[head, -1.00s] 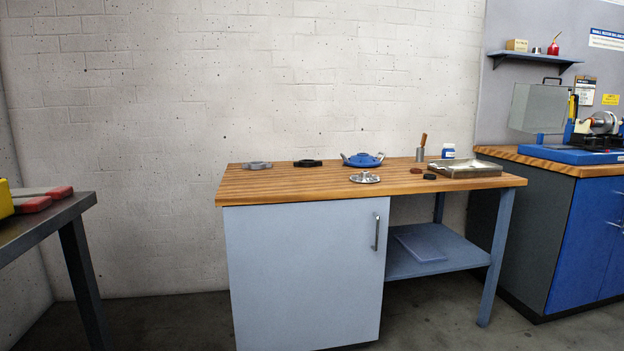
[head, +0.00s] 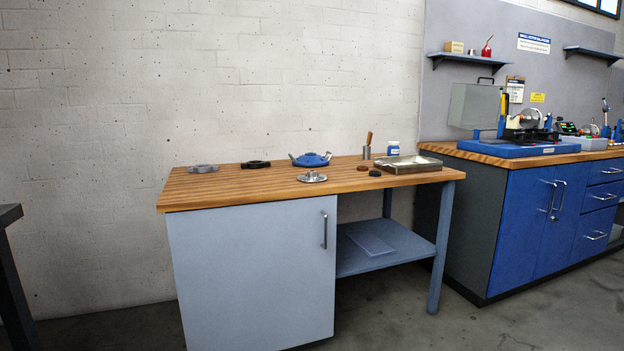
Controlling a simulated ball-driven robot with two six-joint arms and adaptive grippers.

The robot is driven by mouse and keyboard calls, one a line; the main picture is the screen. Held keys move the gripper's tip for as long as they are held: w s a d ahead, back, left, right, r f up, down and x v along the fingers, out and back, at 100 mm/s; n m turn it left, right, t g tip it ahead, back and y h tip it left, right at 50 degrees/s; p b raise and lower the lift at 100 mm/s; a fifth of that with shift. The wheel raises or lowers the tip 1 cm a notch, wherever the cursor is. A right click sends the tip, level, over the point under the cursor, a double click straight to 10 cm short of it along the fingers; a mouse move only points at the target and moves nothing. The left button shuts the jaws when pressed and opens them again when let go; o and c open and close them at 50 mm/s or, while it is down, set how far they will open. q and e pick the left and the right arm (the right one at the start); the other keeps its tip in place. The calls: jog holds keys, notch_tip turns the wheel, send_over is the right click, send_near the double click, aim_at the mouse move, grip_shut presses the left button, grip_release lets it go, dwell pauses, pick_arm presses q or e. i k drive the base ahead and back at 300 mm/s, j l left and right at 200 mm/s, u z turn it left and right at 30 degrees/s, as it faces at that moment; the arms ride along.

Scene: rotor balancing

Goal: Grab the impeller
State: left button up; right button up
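A small silver finned disc, which looks like the impeller (head: 312,177), lies near the front edge of the wooden-topped workbench (head: 240,190). A blue round housing (head: 311,159) with grey lugs sits just behind it. Neither of my grippers is in the head view, so I cannot see whether they are open or shut.
A grey ring part (head: 203,168) and a black one (head: 255,164) lie to the left. A metal tray (head: 408,164), a blue-labelled jar (head: 393,148) and dark discs (head: 374,173) are to the right. A blue cabinet (head: 530,220) carries a machine. The floor between is clear.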

aim_at(312, 177)
jog(key=i+u, duration=0.2)
jog(key=i, duration=1.4)
jog(key=j, duration=0.1)
